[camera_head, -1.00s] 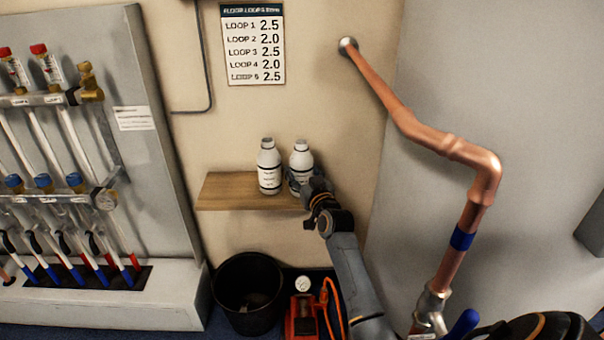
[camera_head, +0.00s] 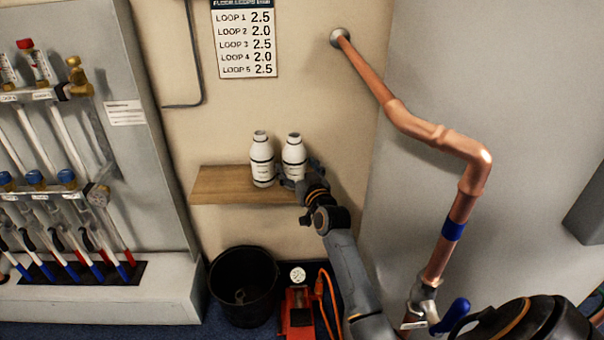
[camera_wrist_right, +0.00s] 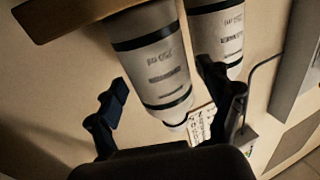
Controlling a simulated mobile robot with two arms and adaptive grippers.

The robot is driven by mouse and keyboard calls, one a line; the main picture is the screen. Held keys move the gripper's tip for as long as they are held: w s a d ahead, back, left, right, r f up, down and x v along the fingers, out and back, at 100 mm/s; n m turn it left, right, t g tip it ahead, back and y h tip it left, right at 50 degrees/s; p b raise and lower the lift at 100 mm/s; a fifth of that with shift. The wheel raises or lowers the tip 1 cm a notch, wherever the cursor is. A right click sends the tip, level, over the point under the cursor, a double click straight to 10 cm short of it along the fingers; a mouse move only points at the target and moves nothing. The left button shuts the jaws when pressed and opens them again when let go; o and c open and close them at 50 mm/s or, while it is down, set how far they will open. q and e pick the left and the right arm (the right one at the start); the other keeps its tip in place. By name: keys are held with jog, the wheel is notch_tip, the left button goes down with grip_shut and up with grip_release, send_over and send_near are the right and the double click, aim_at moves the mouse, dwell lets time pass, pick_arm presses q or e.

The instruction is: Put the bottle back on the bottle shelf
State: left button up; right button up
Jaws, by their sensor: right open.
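Two white bottles with dark bands and labels stand upright, side by side, on the wooden bottle shelf (camera_head: 222,183). The right bottle (camera_head: 293,153) is directly in front of my right gripper (camera_head: 300,174). The left bottle (camera_head: 262,157) stands just beside it. My right gripper is open, with its fingers spread on either side of the right bottle. In the right wrist view the picture is turned over: the near bottle (camera_wrist_right: 155,60) hangs between the open fingers, under the shelf edge (camera_wrist_right: 70,12), and the other bottle (camera_wrist_right: 215,30) is behind one finger. My left gripper is not in view.
A copper pipe (camera_head: 400,112) runs from the wall down the right side, close to my right arm. A black bucket (camera_head: 243,285) and a red tool (camera_head: 298,312) are on the floor below the shelf. A manifold panel (camera_head: 130,190) stands at left. The shelf's left part is bare.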

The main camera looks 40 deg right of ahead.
aim_at(298, 170)
jog(key=p+v, duration=0.1)
jog(key=v, duration=0.4)
jog(key=shift+s+r, duration=0.1)
jog(key=shift+s, duration=0.15)
jog(key=shift+s+a, duration=0.2)
jog(key=shift+s, duration=0.05)
jog(key=s+a+f+n+g+y, duration=0.3)
jog(key=s+a+f, duration=0.3)
jog(key=a+f, duration=0.15)
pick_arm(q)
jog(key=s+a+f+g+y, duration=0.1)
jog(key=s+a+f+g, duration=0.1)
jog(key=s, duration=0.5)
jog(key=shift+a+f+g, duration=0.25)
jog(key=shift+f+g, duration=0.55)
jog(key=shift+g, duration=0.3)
pick_arm(e)
jog(key=s+a+f+g, duration=0.2)
jog(key=s+a+g, duration=0.1)
jog(key=s, duration=0.5)
jog(key=s+a+f+n+g+y, duration=0.1)
jog(key=s+a+f+g, duration=0.1)
jog(key=s+a, duration=0.3)
jog(key=s+a+f+g+y, duration=0.1)
jog(key=s+a+g, duration=0.3)
jog(key=s, duration=0.8)
jog(key=shift+s+a+f+n, duration=0.25)
jog(key=shift+a+f+n, duration=0.15)
jog(key=shift+a+f, duration=0.35)
